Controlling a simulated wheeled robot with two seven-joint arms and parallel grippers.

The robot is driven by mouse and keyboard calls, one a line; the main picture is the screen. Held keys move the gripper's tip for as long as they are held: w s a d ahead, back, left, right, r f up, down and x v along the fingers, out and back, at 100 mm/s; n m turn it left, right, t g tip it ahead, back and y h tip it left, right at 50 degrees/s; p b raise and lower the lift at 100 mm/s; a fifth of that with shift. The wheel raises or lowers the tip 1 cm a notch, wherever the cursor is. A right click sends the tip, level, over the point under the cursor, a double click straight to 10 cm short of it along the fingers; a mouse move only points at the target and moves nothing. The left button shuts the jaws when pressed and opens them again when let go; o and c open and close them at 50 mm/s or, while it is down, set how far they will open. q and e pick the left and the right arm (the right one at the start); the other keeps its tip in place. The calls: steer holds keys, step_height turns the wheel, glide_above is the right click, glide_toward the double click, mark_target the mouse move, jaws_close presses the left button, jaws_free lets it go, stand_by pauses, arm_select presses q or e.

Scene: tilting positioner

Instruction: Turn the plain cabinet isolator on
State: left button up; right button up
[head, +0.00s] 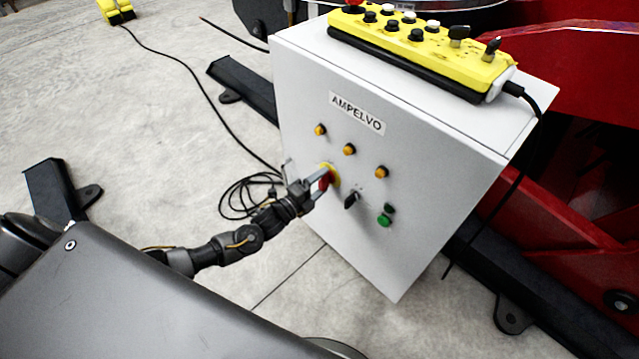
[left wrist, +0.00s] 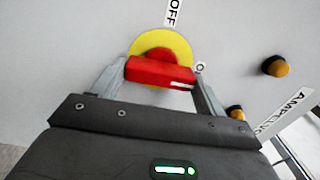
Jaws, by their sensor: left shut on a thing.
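The cabinet (head: 345,235) is a plain light-grey box with an AMPELVO label. Its isolator is a red handle (head: 324,181) on a round yellow plate (head: 332,171) at the left of the front face. In the left wrist view the red handle (left wrist: 160,72) lies across the yellow plate (left wrist: 178,42), with the OFF label (left wrist: 174,12) above it. My left gripper (head: 319,184) is shut on the red handle, one finger at each end of it in the left wrist view (left wrist: 160,82). My right gripper is not in view.
Amber lamps (head: 349,149), a black selector switch (head: 351,200) and a green button (head: 384,220) sit beside the isolator. A yellow control pendant (head: 420,48) lies on the cabinet top. A cable coil (head: 245,195) lies on the floor; red machinery (head: 580,220) stands right.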

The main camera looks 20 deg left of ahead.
arm_select(q)
steer(key=o, duration=0.7)
steer(key=shift+o, duration=1.4)
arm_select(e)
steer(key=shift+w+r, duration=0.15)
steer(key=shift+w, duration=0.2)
arm_select(q)
steer(key=shift+s+a, duration=0.2)
steer(key=shift+s, duration=0.3)
steer(key=v, duration=0.9)
steer(key=shift+s, duration=0.4)
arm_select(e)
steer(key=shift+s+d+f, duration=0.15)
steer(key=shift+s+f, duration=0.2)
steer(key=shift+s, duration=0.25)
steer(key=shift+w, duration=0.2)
